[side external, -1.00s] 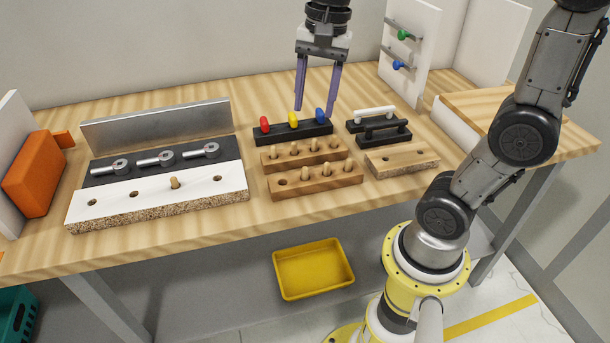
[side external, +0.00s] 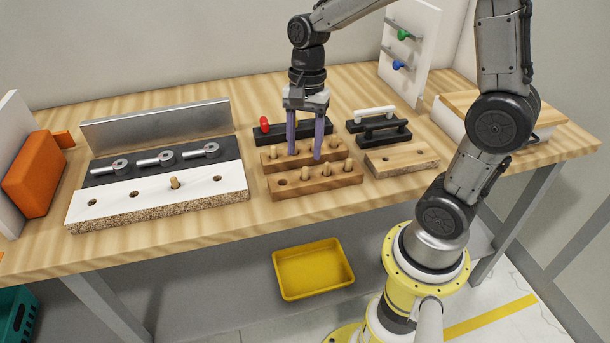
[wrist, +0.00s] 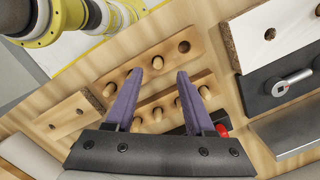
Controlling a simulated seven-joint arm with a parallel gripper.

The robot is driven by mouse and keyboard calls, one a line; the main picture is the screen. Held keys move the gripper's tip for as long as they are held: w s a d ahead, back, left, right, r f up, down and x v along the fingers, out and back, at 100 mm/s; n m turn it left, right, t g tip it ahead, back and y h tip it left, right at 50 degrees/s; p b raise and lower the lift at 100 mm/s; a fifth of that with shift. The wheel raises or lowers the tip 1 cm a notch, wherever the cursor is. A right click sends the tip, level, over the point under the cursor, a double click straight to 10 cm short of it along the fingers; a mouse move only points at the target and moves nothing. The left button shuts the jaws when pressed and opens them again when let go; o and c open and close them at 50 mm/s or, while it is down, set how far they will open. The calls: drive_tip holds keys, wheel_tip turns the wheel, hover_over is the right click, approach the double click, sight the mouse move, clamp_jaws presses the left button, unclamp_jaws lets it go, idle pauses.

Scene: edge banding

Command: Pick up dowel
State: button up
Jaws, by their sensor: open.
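Wooden dowels stand in two wooden peg blocks, a front block (side external: 316,181) and a rear block (side external: 272,159). The front block holds several dowels, one of them a dowel (side external: 305,173) near its left end, where the leftmost hole is empty. My gripper (side external: 304,157) is open above the blocks with its purple fingers pointing down. In the wrist view, my gripper (wrist: 158,84) shows a dowel (wrist: 158,63) of the front block between and beyond the fingertips. The fingers partly hide the rear block's dowels. Nothing is held.
A white-topped board (side external: 200,188) with one dowel and empty holes lies to the left. A black rack with a red knob (side external: 264,125) stands behind the blocks. Black and white handles (side external: 375,113) and a small drilled wooden board (side external: 402,160) are to the right.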

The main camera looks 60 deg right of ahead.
sight(305, 168)
drive_tip(key=f, duration=0.5)
drive_tip(key=shift+s+a, duration=0.15)
drive_tip(key=shift+s, duration=0.05)
clamp_jaws()
